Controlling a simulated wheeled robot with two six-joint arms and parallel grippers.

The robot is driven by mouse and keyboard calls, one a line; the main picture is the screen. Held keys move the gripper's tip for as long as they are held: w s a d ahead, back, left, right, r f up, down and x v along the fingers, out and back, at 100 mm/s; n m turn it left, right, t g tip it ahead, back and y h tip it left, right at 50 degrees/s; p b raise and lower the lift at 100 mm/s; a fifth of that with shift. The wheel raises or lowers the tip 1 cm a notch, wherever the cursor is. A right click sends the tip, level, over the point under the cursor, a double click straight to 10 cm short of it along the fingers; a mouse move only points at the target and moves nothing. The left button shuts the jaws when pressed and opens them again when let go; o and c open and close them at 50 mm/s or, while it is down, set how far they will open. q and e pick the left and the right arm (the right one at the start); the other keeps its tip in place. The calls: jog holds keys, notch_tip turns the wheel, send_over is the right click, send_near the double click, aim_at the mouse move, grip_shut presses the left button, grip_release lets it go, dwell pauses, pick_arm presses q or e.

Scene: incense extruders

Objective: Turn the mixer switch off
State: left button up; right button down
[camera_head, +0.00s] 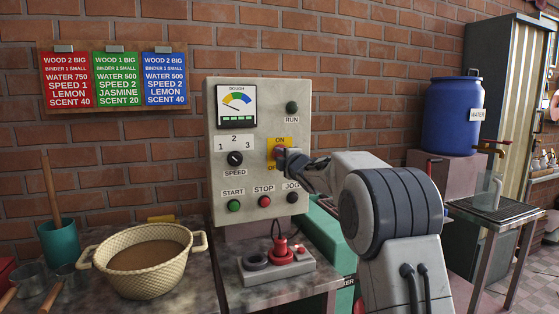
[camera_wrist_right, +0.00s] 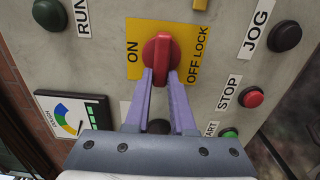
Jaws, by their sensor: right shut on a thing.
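The mixer switch is a red rotary handle (camera_wrist_right: 162,52) on a yellow plate (camera_wrist_right: 188,60) marked ON and OFF LOCK. In the head view the plate (camera_head: 279,142) sits on the right side of the beige control panel (camera_head: 260,107), and the handle is mostly hidden behind my gripper. My right gripper (camera_head: 283,157) reaches in from the right. In the wrist view its purple fingers (camera_wrist_right: 161,75) are shut on the handle's near end, one on each side. The handle lies across the line between the two labels. My left gripper is out of view.
START (camera_head: 234,205), STOP (camera_head: 264,201) and JOG (camera_head: 292,197) buttons sit below, the speed knob (camera_head: 235,158) at left. A red-knobbed pedestal (camera_head: 280,262) stands under the panel. A basket (camera_head: 148,265) stands left, a blue barrel (camera_head: 452,115) right.

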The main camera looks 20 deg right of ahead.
dwell(0.4)
jog(key=c, duration=0.8)
grip_release()
jog(key=shift+o, duration=0.2)
jog(key=s+b, duration=0.2)
jog(key=s, duration=0.8)
jog(key=shift+s+d, duration=0.15)
jog(key=shift+s, duration=0.05)
jog(key=shift+f, duration=0.1)
